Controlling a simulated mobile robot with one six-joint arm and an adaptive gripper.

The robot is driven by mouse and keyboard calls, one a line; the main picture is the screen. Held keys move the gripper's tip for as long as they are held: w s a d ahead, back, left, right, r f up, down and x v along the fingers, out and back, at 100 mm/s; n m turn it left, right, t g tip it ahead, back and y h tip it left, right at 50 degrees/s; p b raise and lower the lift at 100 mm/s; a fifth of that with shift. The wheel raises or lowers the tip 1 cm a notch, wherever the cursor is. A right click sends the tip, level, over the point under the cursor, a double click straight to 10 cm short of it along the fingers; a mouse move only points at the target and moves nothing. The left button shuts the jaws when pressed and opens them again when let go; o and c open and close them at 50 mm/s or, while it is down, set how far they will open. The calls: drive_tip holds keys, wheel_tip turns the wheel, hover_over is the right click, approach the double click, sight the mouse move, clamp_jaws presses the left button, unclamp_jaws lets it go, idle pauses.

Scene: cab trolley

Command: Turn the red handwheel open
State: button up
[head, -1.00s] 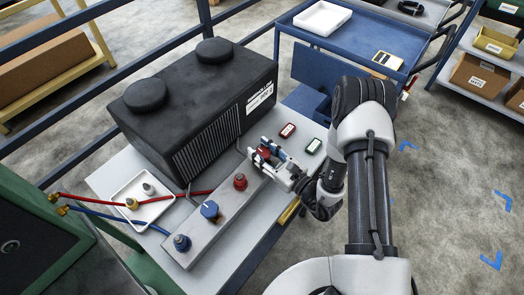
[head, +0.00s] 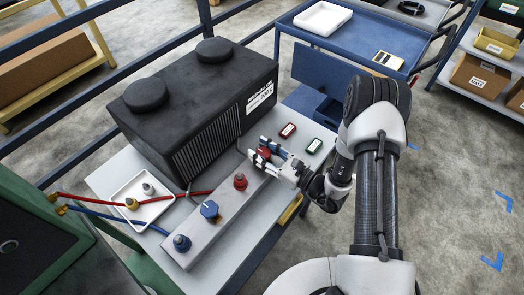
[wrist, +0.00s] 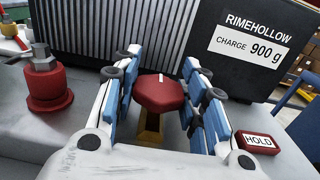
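The red handwheel (wrist: 158,93) sits on a brass stem with a white mark on its top pointing away from the camera. In the head view the red handwheel (head: 264,153) shows partly between the fingers, at the far end of the grey manifold block (head: 222,228). My gripper (wrist: 160,100) has its blue-padded fingers on both sides of the wheel, close against its rim. It looks shut on the wheel, though the contact itself is hard to see. In the head view my gripper (head: 268,153) reaches in from the right.
A black ribbed unit (head: 200,110) labelled 900 g stands behind the block. A red fitting (head: 240,181), a blue knob (head: 210,210) and a blue fitting (head: 181,243) line the block. Red (head: 287,130) and green (head: 313,146) tags lie right of the wheel.

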drive_tip(key=o, duration=0.4)
drive_tip(key=v, duration=1.2)
idle(0.3)
